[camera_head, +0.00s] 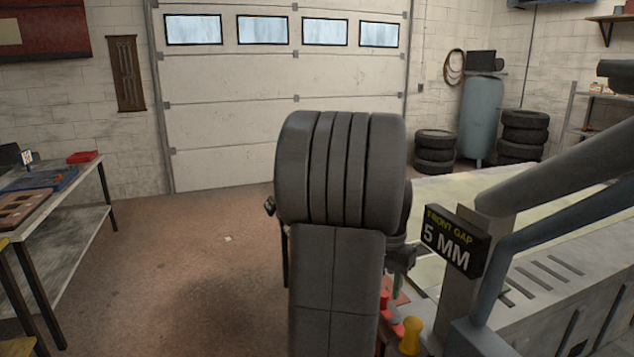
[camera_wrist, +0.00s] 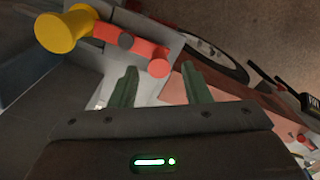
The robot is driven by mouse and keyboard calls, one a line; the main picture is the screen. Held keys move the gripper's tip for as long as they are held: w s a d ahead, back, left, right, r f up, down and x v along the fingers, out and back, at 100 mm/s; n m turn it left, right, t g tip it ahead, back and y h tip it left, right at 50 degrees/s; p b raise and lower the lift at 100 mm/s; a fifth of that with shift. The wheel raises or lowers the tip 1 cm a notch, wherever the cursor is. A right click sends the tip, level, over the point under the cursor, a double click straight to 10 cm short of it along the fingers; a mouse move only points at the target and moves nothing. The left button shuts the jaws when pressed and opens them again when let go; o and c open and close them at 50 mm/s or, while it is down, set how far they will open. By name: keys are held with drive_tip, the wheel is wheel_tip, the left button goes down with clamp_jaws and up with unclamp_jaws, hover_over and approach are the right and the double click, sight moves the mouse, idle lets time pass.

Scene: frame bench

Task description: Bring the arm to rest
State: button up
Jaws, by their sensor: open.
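My gripper (camera_wrist: 160,84) shows in the wrist view as two green fingers standing apart, with nothing between them. In the head view, my dark arm covers the middle, and only a bit of my gripper (camera_head: 397,285) shows at its right side. Beyond the fingers in the wrist view is a red part (camera_wrist: 112,36) with a yellow knob (camera_wrist: 66,31) at its left end. The yellow knob also shows low in the head view (camera_head: 411,336). I cannot tell how far the fingers are from the red part.
A frame bench (camera_head: 560,300) with thick grey tubes and a sign reading "FRONT GAP 5 MM" (camera_head: 455,242) is at the right. A workbench (camera_head: 75,225) stands at the left. The floor (camera_head: 200,270) between is mostly clear. Tyres (camera_head: 435,152) stand at the back.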

wheel_tip(320, 180, up, 11)
wheel_tip(320, 180, down, 14)
drive_tip(key=shift+f, duration=0.1)
drive_tip(key=shift+a+f+n, duration=0.1)
drive_tip(key=shift+f+n, duration=0.2)
drive_tip(key=n, duration=0.1)
drive_tip(key=a+n+b, duration=0.1)
drive_tip(key=s+n, duration=0.1)
drive_tip(key=n, duration=0.1)
drive_tip(key=shift+s+a, duration=0.1)
drive_tip(key=shift+a, duration=0.15)
drive_tip(key=s+n+b, duration=0.1)
drive_tip(key=n, duration=0.2)
drive_tip(key=s+r+n+b, duration=0.1)
drive_tip(key=n+b, duration=0.1)
drive_tip(key=n, duration=0.2)
drive_tip(key=s+a+n+b, duration=0.1)
drive_tip(key=s+n, duration=0.1)
drive_tip(key=n, duration=0.2)
drive_tip(key=shift+a+r, duration=0.1)
drive_tip(key=shift+r, duration=0.05)
drive_tip(key=shift+s, duration=0.1)
